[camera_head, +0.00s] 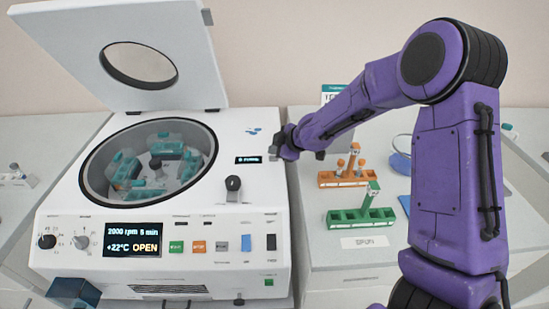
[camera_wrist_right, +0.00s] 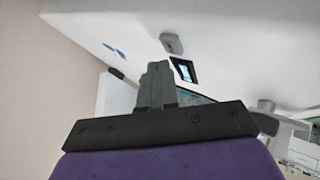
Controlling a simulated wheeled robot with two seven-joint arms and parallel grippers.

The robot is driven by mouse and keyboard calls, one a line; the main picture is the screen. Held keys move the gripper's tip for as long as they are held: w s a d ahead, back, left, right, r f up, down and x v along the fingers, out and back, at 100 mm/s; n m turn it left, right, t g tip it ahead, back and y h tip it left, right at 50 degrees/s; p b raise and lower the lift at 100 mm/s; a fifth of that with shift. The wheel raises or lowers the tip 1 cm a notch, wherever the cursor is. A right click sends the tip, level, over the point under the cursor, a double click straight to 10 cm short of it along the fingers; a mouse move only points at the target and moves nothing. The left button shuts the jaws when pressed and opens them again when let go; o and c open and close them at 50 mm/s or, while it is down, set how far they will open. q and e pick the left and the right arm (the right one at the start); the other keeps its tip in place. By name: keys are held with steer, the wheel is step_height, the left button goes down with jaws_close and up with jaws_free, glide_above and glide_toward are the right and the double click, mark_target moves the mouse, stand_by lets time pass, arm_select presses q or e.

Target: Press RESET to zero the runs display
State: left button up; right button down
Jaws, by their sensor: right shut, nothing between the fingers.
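The small dark runs display (camera_head: 248,160) is set in the white top of the centrifuge (camera_head: 228,278), right of the open bowl. Its lit text is too small to read surely. In the right wrist view the display (camera_wrist_right: 184,70) lies just right of my fingertips, and a small grey raised button (camera_wrist_right: 172,44) sits beside it. I cannot read a RESET label on it. My right gripper (camera_head: 274,152) is shut and empty, over the top's right edge near the display. In the wrist view its closed fingers (camera_wrist_right: 158,66) point at the button; contact cannot be told. My left gripper is not in view.
The centrifuge lid (camera_head: 190,82) stands open at the back left. A black knob (camera_head: 233,183) rises from the top near the display. Orange (camera_head: 342,179) and green (camera_head: 360,217) tube racks stand on the right-hand bench, beneath and beside my right arm.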

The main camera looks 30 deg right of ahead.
mark_target(275, 159)
steer(key=shift+f, duration=0.15)
steer(key=shift+w+f, duration=0.1)
steer(key=shift+f, duration=0.2)
steer(key=shift+f+b, duration=0.45)
steer(key=shift+b, duration=0.1)
stand_by(0.4)
steer(key=shift+r, duration=0.1)
steer(key=shift+r+p, duration=0.75)
steer(key=shift+p, duration=0.3)
step_height(275, 159, up, 5)
steer(key=p, duration=0.6)
steer(key=shift+r, duration=0.15)
